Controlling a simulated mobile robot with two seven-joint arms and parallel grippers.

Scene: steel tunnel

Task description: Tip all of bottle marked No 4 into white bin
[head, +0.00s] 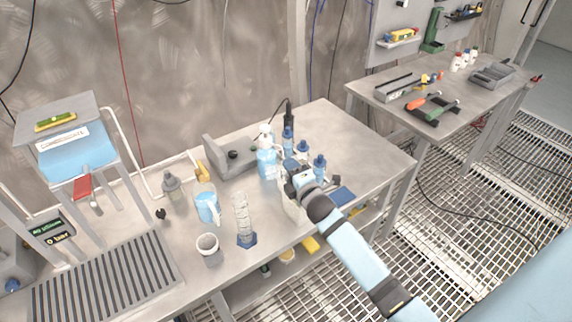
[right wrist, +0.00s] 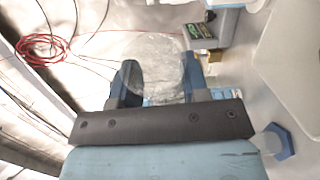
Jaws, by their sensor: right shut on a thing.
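My right gripper (head: 291,182) reaches in over the right half of the bench. In the right wrist view its fingers are shut on a clear, see-through bottle (right wrist: 158,62). No number can be read on it, so I cannot tell whether it is No 4. In the head view my gripper mostly hides it. Several blue-capped bottles (head: 319,166) stand just behind and beside the gripper. A small whitish open container (head: 208,250), possibly the white bin, stands upright near the bench's front edge, left of my gripper and apart from it. My left gripper is not in view.
A clear measuring cylinder (head: 241,215) on a blue foot stands between the gripper and the whitish container. A blue jug (head: 207,206) and a grey bottle (head: 173,187) are behind the container. A slotted grate (head: 105,280) lies at left. The bench's back right is clear.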

